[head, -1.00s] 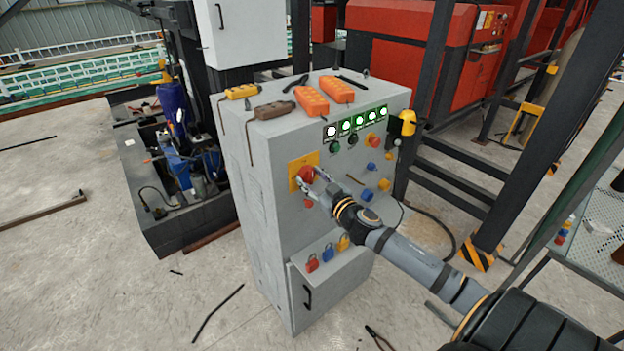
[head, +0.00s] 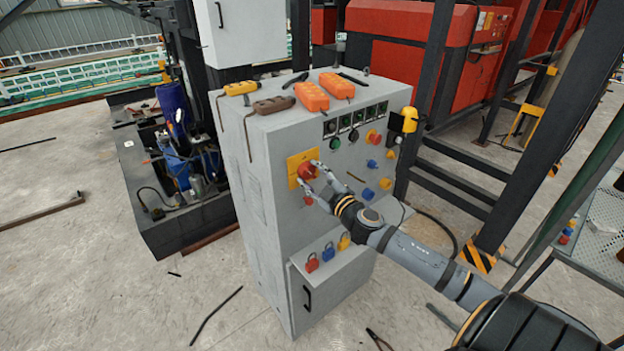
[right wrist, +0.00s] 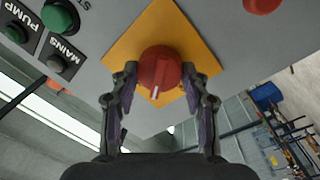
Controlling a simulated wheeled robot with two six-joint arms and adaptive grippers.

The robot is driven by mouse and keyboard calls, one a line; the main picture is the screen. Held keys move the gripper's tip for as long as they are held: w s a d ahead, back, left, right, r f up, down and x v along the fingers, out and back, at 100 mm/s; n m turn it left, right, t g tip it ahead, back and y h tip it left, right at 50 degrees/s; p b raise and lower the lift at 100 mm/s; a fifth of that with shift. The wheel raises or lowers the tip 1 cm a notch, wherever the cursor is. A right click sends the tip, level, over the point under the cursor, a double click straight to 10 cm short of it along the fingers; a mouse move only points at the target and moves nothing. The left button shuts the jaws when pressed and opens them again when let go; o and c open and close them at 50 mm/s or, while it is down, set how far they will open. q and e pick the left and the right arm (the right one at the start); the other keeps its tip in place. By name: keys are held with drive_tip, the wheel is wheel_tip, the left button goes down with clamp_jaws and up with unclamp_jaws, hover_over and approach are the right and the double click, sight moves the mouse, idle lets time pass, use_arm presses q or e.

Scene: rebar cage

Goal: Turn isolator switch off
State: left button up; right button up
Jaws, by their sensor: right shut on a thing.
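The red isolator switch (head: 306,170) sits on a yellow square plate (head: 294,180) on the front of the grey control cabinet (head: 262,215). My right gripper (head: 309,174) reaches it from the right and is shut on its knob. In the right wrist view the red knob (right wrist: 160,66) is between the two fingers (right wrist: 160,78), one on each side. A white mark on the knob points to the bottom of that view, slightly left. The row of indicator lamps (head: 357,119) on the cabinet is dark. My left gripper is not in view.
Padlocks (head: 328,252) hang on a lower ledge. Orange pendants (head: 311,97) lie on the cabinet top. A black steel frame (head: 520,130) stands to the right. The floor in front is mostly clear.

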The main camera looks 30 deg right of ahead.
drive_tip(key=n+b, duration=0.1)
drive_tip(key=n, duration=0.5)
drive_tip(key=shift+f+b, duration=0.15)
drive_tip(key=shift+b, duration=0.15)
drive_tip(key=n+y+b, duration=0.1)
drive_tip(key=n, duration=0.4)
drive_tip(key=shift+n, duration=0.3)
drive_tip(key=o, duration=1.1)
drive_tip(key=shift+o, duration=0.3)
